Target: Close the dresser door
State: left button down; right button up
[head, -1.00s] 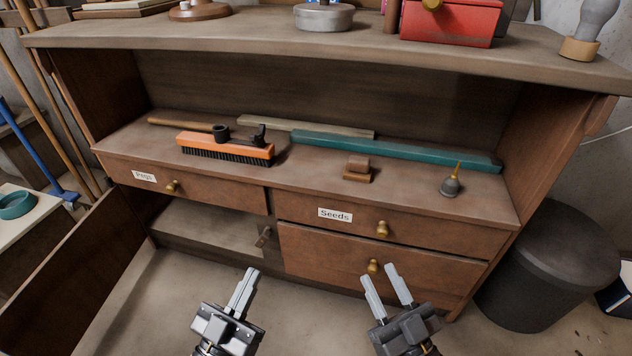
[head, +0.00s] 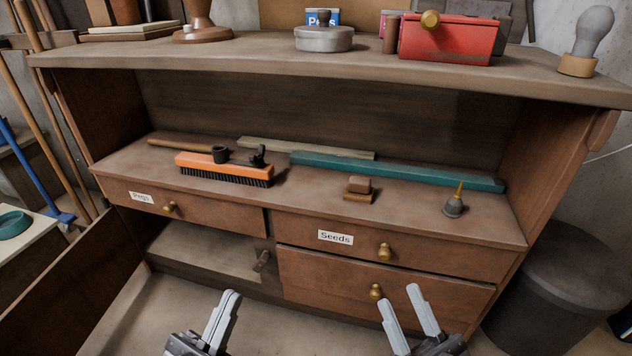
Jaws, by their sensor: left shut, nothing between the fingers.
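The dresser (head: 400,228) fills the middle of the view. Its door (head: 72,283) stands swung open at the lower left, showing an empty-looking lower compartment (head: 205,250). My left gripper (head: 228,294) is shut and empty, low in front of that compartment and well to the right of the door. My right gripper (head: 401,296) is open and empty, in front of the lower right drawer (head: 330,276) near its brass knob (head: 376,291). I cannot tell whether it touches the drawer. The door's lower end is cut off by the picture's edge.
The Pegs drawer (head: 220,213) and Seeds drawer (head: 440,256) are closed. An orange brush (head: 224,168) and a teal bar (head: 400,172) lie on the shelf. A dark bin (head: 560,290) stands at right. A pale table (head: 22,245) is left of the door. Floor between door and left gripper is clear.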

aim_at(55, 315)
jog(key=z, duration=1.8)
jog(key=k, duration=0.75)
jog(key=u, duration=2.45)
